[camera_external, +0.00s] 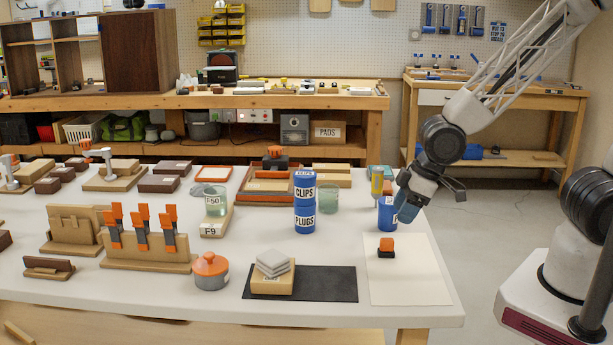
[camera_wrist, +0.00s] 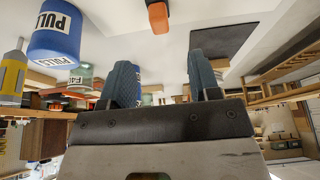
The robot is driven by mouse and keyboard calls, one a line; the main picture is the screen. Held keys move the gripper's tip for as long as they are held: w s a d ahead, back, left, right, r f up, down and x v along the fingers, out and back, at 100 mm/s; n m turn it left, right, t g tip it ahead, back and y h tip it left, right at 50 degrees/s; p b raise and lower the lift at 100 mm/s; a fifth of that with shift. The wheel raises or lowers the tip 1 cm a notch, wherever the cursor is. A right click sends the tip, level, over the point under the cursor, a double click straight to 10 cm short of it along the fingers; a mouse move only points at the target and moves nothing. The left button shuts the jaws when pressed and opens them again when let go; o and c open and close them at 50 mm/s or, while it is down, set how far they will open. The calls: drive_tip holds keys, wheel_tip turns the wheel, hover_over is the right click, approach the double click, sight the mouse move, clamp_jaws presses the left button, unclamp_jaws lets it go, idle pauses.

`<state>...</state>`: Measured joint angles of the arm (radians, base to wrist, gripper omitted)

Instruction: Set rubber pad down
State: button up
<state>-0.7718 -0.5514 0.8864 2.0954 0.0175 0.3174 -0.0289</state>
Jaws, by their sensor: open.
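My gripper (camera_external: 406,207) is above the right side of the white table, beside the blue PULLS can (camera_external: 386,221). In the wrist view its two dark fingers (camera_wrist: 162,78) are spread with nothing between them. A stack of thin grey square pads (camera_external: 273,262) lies on a wooden block (camera_external: 266,284); which thing is the rubber pad is not certain. The block stands on a flat black mat (camera_external: 325,284). A small orange-and-black block (camera_external: 386,247) sits on a pale sheet (camera_external: 408,275), and its orange part (camera_wrist: 158,17) shows at the top of the wrist view.
Blue CLIPS and PLUGS cans (camera_external: 304,205) are stacked left of my gripper. A yellow-handled tool (camera_external: 377,183) stands behind the PULLS can. An orange-lidded pot (camera_external: 210,271) stands left of the mat. The front of the pale sheet is clear.

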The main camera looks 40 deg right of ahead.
drive_tip(key=shift+v, duration=1)
drive_tip(key=d+r+m+h, duration=0.1)
drive_tip(key=d+r+m, duration=0.1)
drive_tip(key=d+r, duration=0.55)
drive_tip(key=d+r+m+h, duration=0.15)
drive_tip(key=d+r, duration=0.25)
drive_tip(key=d, duration=0.6)
drive_tip(key=d+r+m, duration=0.3)
drive_tip(key=d+r, duration=0.2)
drive_tip(key=d, duration=0.3)
drive_tip(key=s+d+r+m, duration=0.2)
drive_tip(key=s+d+r, duration=0.2)
drive_tip(key=d, duration=0.4)
drive_tip(key=shift+s+d+r+m+g+h, duration=0.3)
drive_tip(key=shift+s+d+m+h, duration=0.1)
drive_tip(key=shift+s, duration=0.2)
